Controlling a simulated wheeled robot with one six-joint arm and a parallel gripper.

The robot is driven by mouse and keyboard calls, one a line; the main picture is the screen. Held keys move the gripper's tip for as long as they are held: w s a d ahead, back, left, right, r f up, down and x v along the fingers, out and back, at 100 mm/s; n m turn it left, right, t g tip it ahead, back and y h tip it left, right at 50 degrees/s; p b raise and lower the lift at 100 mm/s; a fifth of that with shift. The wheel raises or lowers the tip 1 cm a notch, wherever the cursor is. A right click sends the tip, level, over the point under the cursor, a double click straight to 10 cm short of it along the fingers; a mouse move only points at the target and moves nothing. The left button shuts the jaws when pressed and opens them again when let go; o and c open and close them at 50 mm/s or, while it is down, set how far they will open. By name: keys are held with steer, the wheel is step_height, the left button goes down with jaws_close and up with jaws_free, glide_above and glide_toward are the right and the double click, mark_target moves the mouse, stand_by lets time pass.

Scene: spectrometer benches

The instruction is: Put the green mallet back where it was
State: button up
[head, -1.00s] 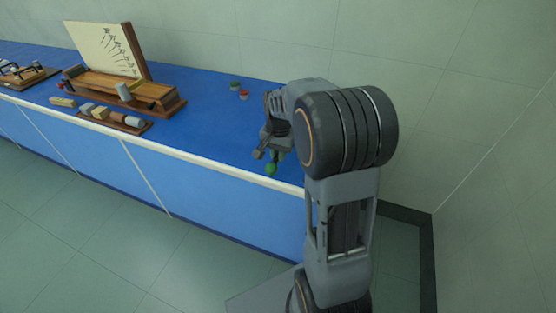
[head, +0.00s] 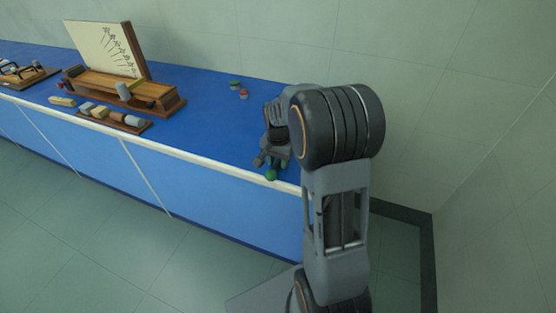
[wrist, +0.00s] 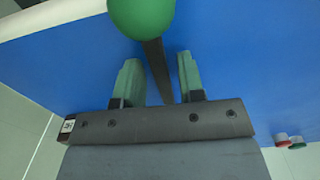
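The green mallet has a round green head (head: 271,175), seen at the bench's front edge at the right in the head view. In the wrist view the head (wrist: 140,14) is at the top and a dark handle (wrist: 157,68) runs down from it between my fingers. My gripper (wrist: 160,72) is open around the handle, with a gap showing on both sides. In the head view my gripper (head: 266,160) is low over the bench end, partly hidden by my arm. Whether the mallet touches the bench top is unclear.
The blue bench (head: 205,115) has clear room left of my gripper. A green-topped item (head: 235,84) and a red-topped item (head: 243,93) stand behind. Further left are a wooden stand with a picture board (head: 105,50) and a tray (head: 98,120) of several blocks.

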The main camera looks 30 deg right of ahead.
mark_target(278, 162)
steer(key=shift+o, duration=0.3)
step_height(278, 162, up, 12)
steer(key=p, duration=0.1)
steer(key=s+a+f+n+t, duration=0.1)
steer(key=s+a+n, duration=0.3)
steer(key=s, duration=0.4)
steer(key=s+a+f+n+t, duration=0.1)
steer(key=s+a+n+t, duration=0.1)
steer(key=s+a+n, duration=0.3)
steer(key=s, duration=0.3)
steer(key=shift+a, duration=0.3)
steer(key=shift+r, duration=0.1)
steer(key=shift+t, duration=0.3)
step_height(278, 162, up, 4)
steer(key=p, duration=0.3)
steer(key=shift+r+p, duration=0.2)
steer(key=shift+p, duration=0.2)
